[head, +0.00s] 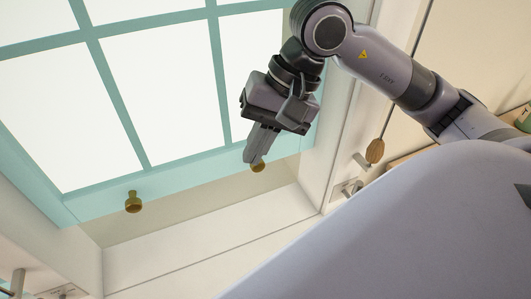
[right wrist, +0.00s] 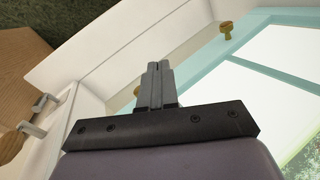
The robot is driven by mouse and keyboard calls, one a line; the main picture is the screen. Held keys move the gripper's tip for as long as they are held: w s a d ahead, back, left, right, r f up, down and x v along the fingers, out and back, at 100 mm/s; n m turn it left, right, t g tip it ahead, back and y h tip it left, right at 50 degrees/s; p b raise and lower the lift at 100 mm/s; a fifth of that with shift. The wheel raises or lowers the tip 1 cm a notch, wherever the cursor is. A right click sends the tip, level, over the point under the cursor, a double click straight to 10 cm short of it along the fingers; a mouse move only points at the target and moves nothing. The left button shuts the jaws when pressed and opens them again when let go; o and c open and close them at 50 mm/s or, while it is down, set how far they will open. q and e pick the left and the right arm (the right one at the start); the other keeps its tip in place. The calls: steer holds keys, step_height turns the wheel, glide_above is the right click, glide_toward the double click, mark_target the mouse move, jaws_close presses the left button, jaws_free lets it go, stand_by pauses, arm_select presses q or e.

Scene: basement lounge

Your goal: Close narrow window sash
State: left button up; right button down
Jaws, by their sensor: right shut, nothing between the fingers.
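The teal window sash (head: 137,125), with several bright panes, fills the upper left of the head view. Its bottom rail carries two brass knobs, a left one (head: 133,202) and a right one (head: 258,167). A beige strip shows between the rail and the white sill (head: 205,236). My right gripper (head: 252,160) is shut and empty, its fingertips at the right knob and partly covering it. I cannot tell whether they touch. In the right wrist view, the shut fingers (right wrist: 158,68) partly hide one knob (right wrist: 137,91); the other knob (right wrist: 226,28) is clear. My left gripper is out of view.
A wooden pull on a cord (head: 375,151) hangs right of the white frame. Metal fittings stand at the frame's right (head: 347,188) and at the lower left (head: 18,282). The sill is clear. A wooden surface (right wrist: 25,75) shows at left in the right wrist view.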

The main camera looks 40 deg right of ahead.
steer(key=w+d+r+n+t+h, duration=0.1)
steer(key=w+d+r+t+h, duration=0.2)
steer(key=d, duration=0.5)
steer(key=g+h, duration=0.1)
glide_toward(262, 161)
steer(key=x, duration=0.5)
steer(key=shift+p+x, duration=0.3)
steer(key=shift+x, duration=0.45)
